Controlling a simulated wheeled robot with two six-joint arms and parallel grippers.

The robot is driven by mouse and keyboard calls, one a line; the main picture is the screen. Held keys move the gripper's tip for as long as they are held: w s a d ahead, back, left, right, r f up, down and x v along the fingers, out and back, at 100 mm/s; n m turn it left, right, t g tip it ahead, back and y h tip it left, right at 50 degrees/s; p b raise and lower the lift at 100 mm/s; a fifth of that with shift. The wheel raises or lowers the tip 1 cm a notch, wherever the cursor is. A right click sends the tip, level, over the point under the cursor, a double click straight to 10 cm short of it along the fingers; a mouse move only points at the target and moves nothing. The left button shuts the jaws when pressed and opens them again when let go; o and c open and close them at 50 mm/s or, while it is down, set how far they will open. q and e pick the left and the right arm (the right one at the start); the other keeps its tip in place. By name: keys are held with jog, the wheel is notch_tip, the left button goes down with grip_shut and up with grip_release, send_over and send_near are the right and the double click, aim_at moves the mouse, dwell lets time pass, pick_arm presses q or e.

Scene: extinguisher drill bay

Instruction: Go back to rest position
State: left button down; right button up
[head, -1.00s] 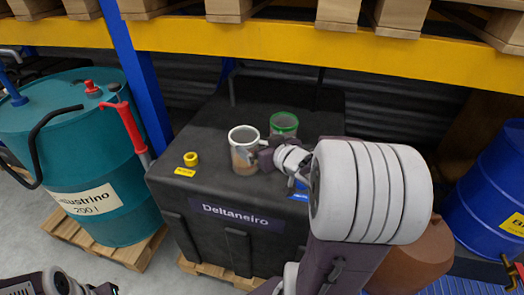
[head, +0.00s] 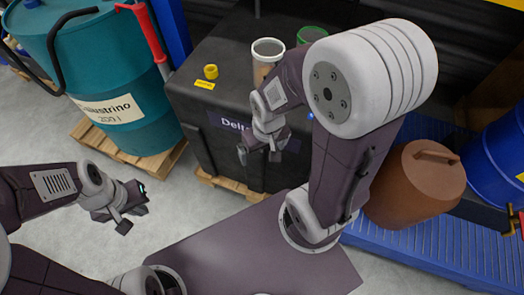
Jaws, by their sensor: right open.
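My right gripper (head: 258,157) is open and empty. It points down in front of the black box (head: 190,97), apart from the containers on its top. My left gripper (head: 134,217) hangs over the grey floor at the left, empty, with its fingers apart. A white-rimmed clear container (head: 266,52) with brownish contents stands on the box, partly hidden by my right arm. A green-rimmed container (head: 311,35) stands behind it, mostly hidden. A yellow ring (head: 211,71) sits at the box's left, by a yellow label (head: 204,85).
A teal drum (head: 110,85) stands on a wooden pallet (head: 150,165) at the left, with a red-handled tool (head: 150,35) at its side. A brown lidded vessel (head: 415,188) is at the right on a blue ribbed platform (head: 440,255), near a blue drum (head: 495,150).

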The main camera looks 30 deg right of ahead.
notch_tip(320, 180, up, 7)
jog(key=p, duration=0.7)
jog(key=shift+s+a+r, duration=0.15)
jog(key=shift+s+a, duration=0.2)
jog(key=shift+s, duration=0.05)
dwell(0.3)
